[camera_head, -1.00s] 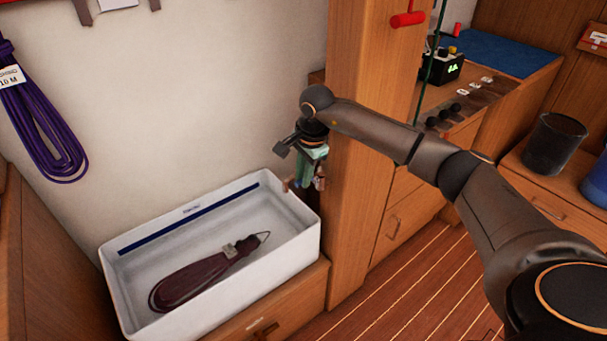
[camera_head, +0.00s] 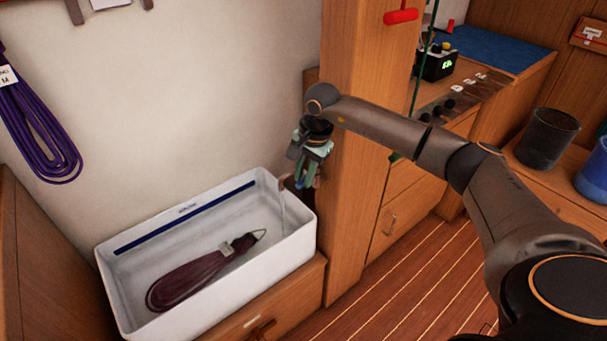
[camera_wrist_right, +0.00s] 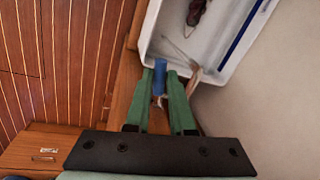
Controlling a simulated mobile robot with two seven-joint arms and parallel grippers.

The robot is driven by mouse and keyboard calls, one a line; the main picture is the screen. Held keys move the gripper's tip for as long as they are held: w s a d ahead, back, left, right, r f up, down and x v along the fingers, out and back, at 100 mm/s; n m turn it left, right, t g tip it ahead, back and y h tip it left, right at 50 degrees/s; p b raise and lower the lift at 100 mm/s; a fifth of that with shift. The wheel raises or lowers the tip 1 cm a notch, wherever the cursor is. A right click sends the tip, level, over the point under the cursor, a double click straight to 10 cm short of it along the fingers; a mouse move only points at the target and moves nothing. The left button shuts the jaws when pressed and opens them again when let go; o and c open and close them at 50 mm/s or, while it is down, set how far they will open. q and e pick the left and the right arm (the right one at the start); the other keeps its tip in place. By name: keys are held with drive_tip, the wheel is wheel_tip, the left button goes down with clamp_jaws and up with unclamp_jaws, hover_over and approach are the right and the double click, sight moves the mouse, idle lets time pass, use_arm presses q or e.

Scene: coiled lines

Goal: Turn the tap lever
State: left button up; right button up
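The tap lever is a short blue bar (camera_wrist_right: 159,77) between the green fingertips of my right gripper (camera_wrist_right: 161,74) in the right wrist view. The fingers appear shut on it from both sides. In the head view the right gripper (camera_head: 307,165) points down at the tap beside the wooden post and hides most of the lever. The copper-coloured spout (camera_head: 285,181) sticks out over the sink's right end, and also shows in the wrist view (camera_wrist_right: 195,76). A thin pale stream (camera_head: 283,206) falls from it. My left gripper is not in view.
The white sink (camera_head: 296,240) holds a coiled dark-red line (camera_head: 188,281). A purple coil (camera_head: 45,135) hangs on the left wall. The wooden post (camera_head: 350,220) stands close to the right of the gripper. A dark bin (camera_head: 547,138) stands farther right.

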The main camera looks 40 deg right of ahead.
drive_tip(key=o, duration=0.4)
drive_tip(key=shift+r, duration=0.1)
drive_tip(key=r, duration=0.4)
drive_tip(key=s+r+p, duration=0.1)
drive_tip(key=r, duration=0.3)
drive_tip(key=s+d+r, duration=0.1)
drive_tip(key=r, duration=0.3)
drive_tip(key=shift+s, duration=0.2)
